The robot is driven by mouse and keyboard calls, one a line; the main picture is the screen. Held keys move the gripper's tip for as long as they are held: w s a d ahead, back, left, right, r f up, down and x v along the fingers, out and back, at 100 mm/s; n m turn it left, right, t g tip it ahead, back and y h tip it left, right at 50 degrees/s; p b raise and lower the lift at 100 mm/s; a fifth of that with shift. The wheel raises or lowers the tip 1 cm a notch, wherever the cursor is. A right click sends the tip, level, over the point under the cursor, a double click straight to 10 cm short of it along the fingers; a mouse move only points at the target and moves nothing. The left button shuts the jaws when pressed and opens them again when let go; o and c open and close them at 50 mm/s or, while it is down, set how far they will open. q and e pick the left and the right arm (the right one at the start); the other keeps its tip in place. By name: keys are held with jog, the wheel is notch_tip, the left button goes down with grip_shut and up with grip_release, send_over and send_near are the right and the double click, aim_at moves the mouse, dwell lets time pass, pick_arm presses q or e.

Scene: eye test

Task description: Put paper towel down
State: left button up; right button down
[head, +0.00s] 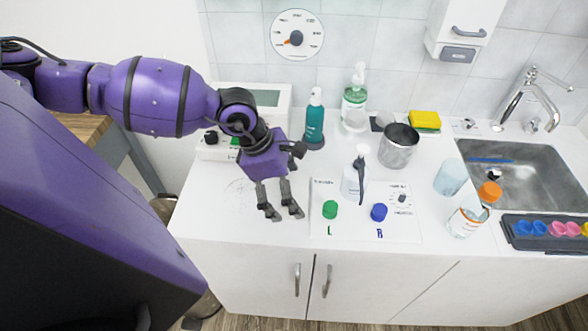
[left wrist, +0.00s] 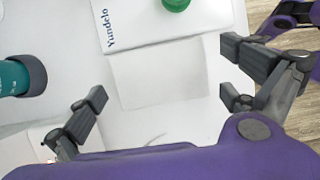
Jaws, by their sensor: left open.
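A faint white square (left wrist: 157,75), apparently the paper towel, lies flat between my fingers in the left wrist view, beside the printed sheet (left wrist: 150,28). I cannot make it out clearly in the head view. My left gripper (head: 284,212) is open, pointing down over the front of the white counter (head: 215,222), left of the sheet. Its spread fingers also show in the left wrist view (left wrist: 162,88), with no contact visible between them and the square. My right gripper is not identifiable in either view.
A teal bottle (head: 315,122) and metal cup (head: 398,147) stand farther back. The sink (head: 520,172) is right. A faint circle marks the counter left.

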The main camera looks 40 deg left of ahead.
pick_arm(q)
jog(key=shift+f, duration=0.2)
pick_arm(e)
jog(key=shift+s+f, duration=0.15)
jog(key=shift+f, duration=0.05)
pick_arm(q)
jog(key=c, duration=0.7)
pick_arm(e)
jog(key=shift+s, duration=0.25)
pick_arm(q)
jog(key=shift+r, duration=0.15)
pick_arm(e)
jog(key=shift+w, duration=0.15)
